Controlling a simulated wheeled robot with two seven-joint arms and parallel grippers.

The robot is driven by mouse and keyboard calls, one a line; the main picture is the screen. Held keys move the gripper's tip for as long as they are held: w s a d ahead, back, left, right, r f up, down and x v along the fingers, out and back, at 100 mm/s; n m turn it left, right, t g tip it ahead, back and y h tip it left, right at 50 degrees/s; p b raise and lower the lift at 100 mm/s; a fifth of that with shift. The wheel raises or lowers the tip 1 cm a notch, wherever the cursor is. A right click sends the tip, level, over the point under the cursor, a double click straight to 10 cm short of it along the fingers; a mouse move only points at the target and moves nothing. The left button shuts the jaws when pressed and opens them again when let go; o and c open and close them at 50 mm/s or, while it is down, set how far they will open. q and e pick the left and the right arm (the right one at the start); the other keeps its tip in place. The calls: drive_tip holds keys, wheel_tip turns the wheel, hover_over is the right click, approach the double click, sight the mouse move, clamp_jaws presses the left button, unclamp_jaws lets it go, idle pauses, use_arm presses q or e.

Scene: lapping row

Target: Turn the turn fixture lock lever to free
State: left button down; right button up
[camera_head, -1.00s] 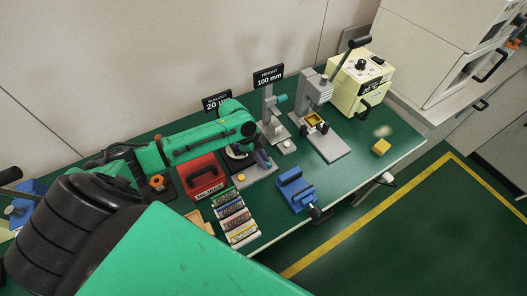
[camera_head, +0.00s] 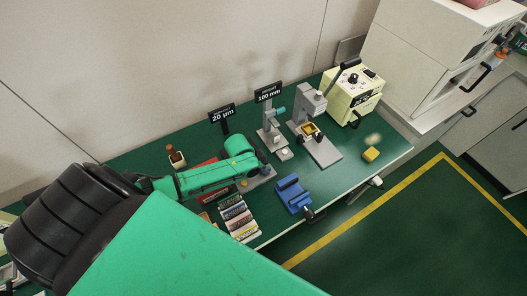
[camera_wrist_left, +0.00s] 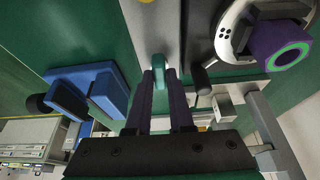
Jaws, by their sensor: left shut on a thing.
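A small teal lever (camera_wrist_left: 158,68) stands over the base's edge, left of the disc. My left gripper (camera_wrist_left: 158,78) has its two dark purple fingers shut on this lever. In the head view, my green left arm hides most of the fixture; part of its grey base (camera_head: 264,180) shows below the arm's end. The fingers are hard to make out there. My right gripper is in neither view.
A blue vise (camera_head: 292,194) stands in front of the fixture. Coloured labelled blocks (camera_head: 238,218) lie to its left. A height stand (camera_head: 272,140), a grey press (camera_head: 314,140) and a cream box (camera_head: 352,95) stand behind to the right.

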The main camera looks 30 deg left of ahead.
use_arm(q)
drive_tip(key=shift+n, duration=0.3)
drive_tip(key=c, duration=0.8)
unclamp_jaws()
drive_tip(key=v, duration=1.4)
drive_tip(key=shift+s+r+p, duration=0.2)
drive_tip(key=shift+r+p, duration=0.1)
drive_tip(key=shift+p, duration=0.05)
